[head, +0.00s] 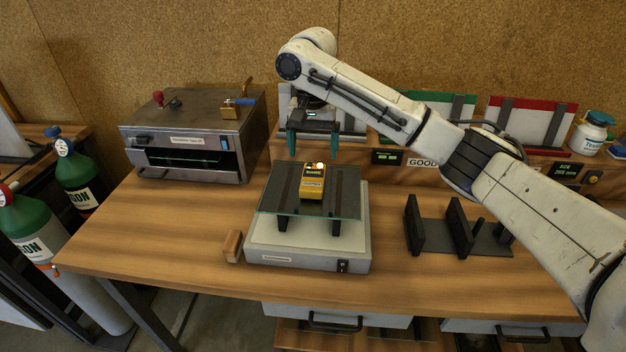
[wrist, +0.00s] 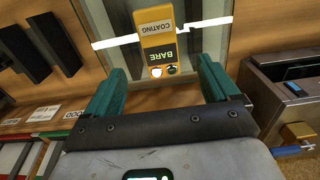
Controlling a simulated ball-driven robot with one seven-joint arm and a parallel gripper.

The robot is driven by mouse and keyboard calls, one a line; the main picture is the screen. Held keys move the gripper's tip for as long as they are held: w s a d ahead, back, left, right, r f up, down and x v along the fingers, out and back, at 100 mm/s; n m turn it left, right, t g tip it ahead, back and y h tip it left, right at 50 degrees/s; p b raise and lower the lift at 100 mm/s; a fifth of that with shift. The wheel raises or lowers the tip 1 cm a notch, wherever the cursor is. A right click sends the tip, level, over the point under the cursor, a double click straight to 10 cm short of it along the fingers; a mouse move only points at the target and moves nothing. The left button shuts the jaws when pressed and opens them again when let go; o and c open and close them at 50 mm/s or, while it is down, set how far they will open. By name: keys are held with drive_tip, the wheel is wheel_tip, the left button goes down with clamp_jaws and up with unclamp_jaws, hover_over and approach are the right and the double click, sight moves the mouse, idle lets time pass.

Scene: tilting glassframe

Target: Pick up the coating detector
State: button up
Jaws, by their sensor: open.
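The coating detector is a small yellow box (head: 312,184) lying on a glass plate (head: 275,206) over a grey-white stand (head: 305,252) in the middle of the bench. In the wrist view the detector (wrist: 157,38) shows the words COATING and BARE, with a lit white spot at its near end. My gripper (head: 313,155) hangs above and behind the detector in the head view, its teal fingers pointing down. In the wrist view my gripper (wrist: 163,75) has its fingers wide apart, with the detector beyond the tips, between their lines. It is empty.
A metal oven-like box (head: 190,135) stands at the left. A black slotted rack (head: 455,230) is on the right. A small wooden block (head: 233,245) lies left of the stand. Green and red panel holders (head: 530,122) line the back shelf. Bare bench lies at the front left.

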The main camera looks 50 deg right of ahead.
sight(313, 176)
drive_tip(key=shift+s+f+p, duration=0.1)
drive_tip(key=shift+f+p, duration=0.75)
drive_tip(key=shift+f, duration=3.3)
drive_tip(key=c, duration=1.3)
drive_tip(key=shift+o, duration=0.2)
drive_tip(key=shift+r, duration=0.1)
